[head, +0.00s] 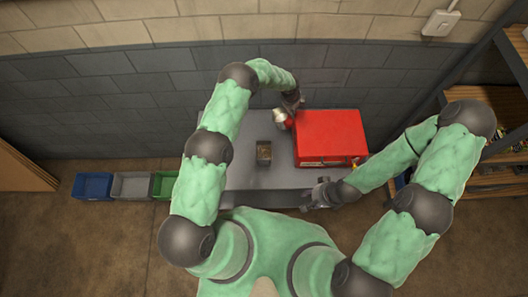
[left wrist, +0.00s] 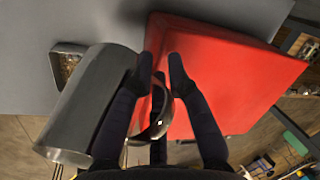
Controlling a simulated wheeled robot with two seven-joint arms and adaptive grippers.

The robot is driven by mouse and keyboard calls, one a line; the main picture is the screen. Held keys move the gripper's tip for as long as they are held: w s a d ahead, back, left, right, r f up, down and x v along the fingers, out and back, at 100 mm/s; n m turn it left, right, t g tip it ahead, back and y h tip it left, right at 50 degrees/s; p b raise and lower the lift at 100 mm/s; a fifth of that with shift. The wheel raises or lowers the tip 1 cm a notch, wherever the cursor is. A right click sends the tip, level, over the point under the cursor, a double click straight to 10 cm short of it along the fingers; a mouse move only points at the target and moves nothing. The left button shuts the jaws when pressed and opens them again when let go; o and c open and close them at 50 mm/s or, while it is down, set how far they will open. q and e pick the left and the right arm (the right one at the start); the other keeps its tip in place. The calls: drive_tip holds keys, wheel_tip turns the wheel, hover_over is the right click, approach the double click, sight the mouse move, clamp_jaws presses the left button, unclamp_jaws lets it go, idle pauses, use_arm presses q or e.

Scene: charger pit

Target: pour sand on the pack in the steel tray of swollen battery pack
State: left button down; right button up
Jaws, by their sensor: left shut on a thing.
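A grey metal can or jug (left wrist: 85,105) with a dark curved handle (left wrist: 160,118) is in my left gripper (left wrist: 160,62), which is shut on it by the handle. In the head view my left gripper (head: 291,104) holds the can (head: 279,117) beside the red box's left back corner. The can's inside is hidden, so I cannot see any sand in it. The small steel tray (head: 264,144) stands on the table left of the red box, with brown contents; the pack is not clearly distinguishable. It also shows in the left wrist view (left wrist: 56,52). My right gripper (head: 316,196) is at the table's front edge, its jaws unclear.
The large red box (head: 330,135) takes up the right of the grey table (head: 240,178). Blue (head: 92,186), grey (head: 131,186) and green (head: 165,185) bins stand on the floor at left. Wooden shelving (head: 490,105) stands at right. The table left of the tray is clear.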

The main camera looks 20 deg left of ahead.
use_arm(q)
drive_tip(key=f+g+y+b, duration=0.1)
drive_tip(key=b, duration=0.4)
drive_tip(key=g+y+b, duration=0.1)
drive_tip(key=g+b, duration=0.1)
drive_tip(key=b, duration=0.3)
drive_tip(key=shift+w+f+b, duration=0.2)
drive_tip(key=shift+f+b, duration=0.15)
drive_tip(key=shift+b, duration=0.05)
